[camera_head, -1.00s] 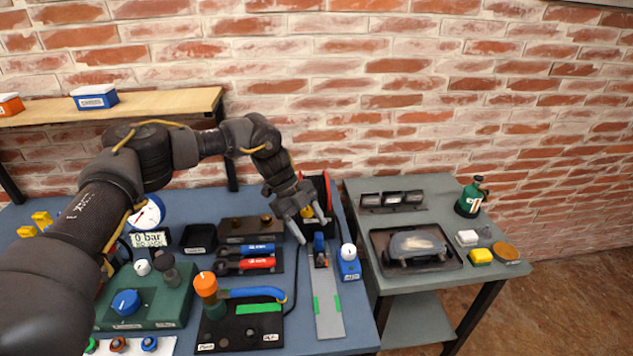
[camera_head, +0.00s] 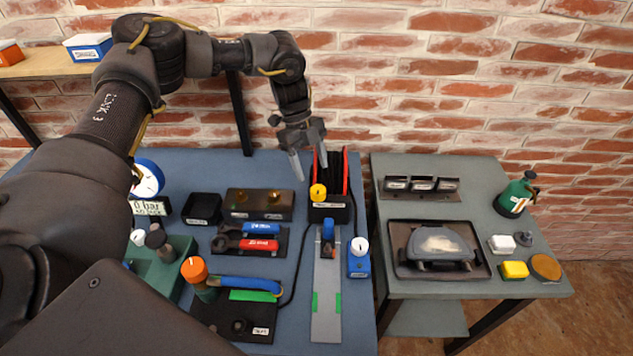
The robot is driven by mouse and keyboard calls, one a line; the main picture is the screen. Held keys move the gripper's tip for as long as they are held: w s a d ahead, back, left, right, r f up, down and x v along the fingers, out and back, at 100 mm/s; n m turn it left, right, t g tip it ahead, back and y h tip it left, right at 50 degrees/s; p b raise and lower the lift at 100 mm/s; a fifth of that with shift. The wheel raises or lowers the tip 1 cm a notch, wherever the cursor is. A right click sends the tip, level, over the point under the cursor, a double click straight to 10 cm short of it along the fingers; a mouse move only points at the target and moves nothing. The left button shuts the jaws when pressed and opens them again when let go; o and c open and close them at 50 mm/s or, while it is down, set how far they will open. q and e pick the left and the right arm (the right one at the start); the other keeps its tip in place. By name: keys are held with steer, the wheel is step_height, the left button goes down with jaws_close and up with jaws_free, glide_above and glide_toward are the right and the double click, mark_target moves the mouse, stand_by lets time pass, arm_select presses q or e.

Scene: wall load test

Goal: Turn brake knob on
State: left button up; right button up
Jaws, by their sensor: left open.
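My left gripper (camera_head: 310,166) is open and empty. Its fingers point down just above a black box (camera_head: 330,212) with a yellow knob (camera_head: 318,192) on its front left; they look apart from the knob. A small blue box (camera_head: 359,264) with a white knob (camera_head: 361,246) stands to the right, beside a grey rail (camera_head: 327,285). Its label is too small to read, and I cannot tell which knob is the brake knob. My right gripper is not in view.
An orange-topped lever (camera_head: 195,270) with a blue handle stands on a black plate at the front. Red and blue tools (camera_head: 255,245) lie behind it. A grey side table (camera_head: 480,190) with a tray stands at the right, across a narrow gap. A brick wall closes the back.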

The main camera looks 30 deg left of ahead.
mark_target(318, 188)
arm_select(q)
steer(key=shift+w+d+f, duration=0.15)
steer(key=shift+f, duration=0.4)
steer(key=shift+w+d+f, duration=0.15)
steer(key=shift+f, duration=0.4)
steer(key=f, duration=0.1)
steer(key=s+f+p, duration=0.1)
steer(key=shift+s+d+f, duration=0.15)
steer(key=shift+d+f, duration=0.25)
steer(key=shift+s+d+f, duration=0.1)
steer(key=shift+d+f, duration=0.05)
steer(key=shift+f, duration=0.1)
steer(key=shift+w+d+f, duration=0.2)
steer(key=shift+w+f, duration=0.05)
steer(key=shift+f, duration=0.15)
steer(key=shift+s+a+r, duration=0.1)
steer(key=shift+s, duration=0.1)
steer(key=c, duration=0.9)
steer(key=shift+a, duration=0.1)
steer(key=shift+c, duration=0.4)
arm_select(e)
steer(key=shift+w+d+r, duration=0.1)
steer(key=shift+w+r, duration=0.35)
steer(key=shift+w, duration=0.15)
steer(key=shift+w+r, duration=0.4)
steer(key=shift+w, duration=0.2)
